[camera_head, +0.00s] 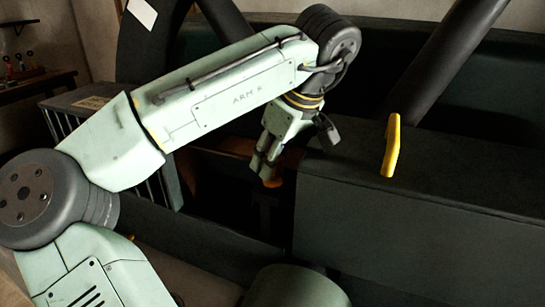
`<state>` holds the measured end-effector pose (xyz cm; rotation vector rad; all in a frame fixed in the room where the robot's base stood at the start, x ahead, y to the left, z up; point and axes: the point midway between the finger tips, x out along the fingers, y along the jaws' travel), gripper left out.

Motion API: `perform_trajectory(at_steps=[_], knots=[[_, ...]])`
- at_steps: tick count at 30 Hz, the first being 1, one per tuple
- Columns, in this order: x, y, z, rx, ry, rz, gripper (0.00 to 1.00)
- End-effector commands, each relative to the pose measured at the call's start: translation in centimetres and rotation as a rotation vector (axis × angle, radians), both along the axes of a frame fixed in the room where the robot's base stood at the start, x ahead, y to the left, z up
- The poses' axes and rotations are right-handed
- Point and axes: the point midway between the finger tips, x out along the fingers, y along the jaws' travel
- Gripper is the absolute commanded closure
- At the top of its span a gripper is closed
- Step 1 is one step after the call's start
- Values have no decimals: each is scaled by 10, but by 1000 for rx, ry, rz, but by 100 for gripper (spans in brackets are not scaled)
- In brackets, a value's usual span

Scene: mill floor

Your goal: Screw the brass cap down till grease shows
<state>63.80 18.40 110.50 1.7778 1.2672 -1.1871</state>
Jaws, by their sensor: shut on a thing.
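My gripper (264,171) points down in the middle of the view, at the edge of a dark recess beside a large dark green housing. Its fingers are shut on a small orange-brass piece, the brass cap (272,183), which shows just below the fingertips. The fingers cover most of the cap. What the cap sits on is in shadow, and I cannot make out its thread. No grease can be made out at this size.
A thick dark pipe (440,62) slants behind. A barred crate (85,103) and a shelf with small items (35,83) stand at left.

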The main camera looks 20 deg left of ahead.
Motion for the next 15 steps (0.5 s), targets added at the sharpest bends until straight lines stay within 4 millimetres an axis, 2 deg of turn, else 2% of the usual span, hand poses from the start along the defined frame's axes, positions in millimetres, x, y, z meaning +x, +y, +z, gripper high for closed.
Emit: perform_trajectory(at_steps=[11, 12, 15], knots=[[0, -1, -1, -2, 3, 1, 94], [0, -1, -1, -2, 3, 1, 63], [0, -1, -1, -1, 2, 1, 56]])
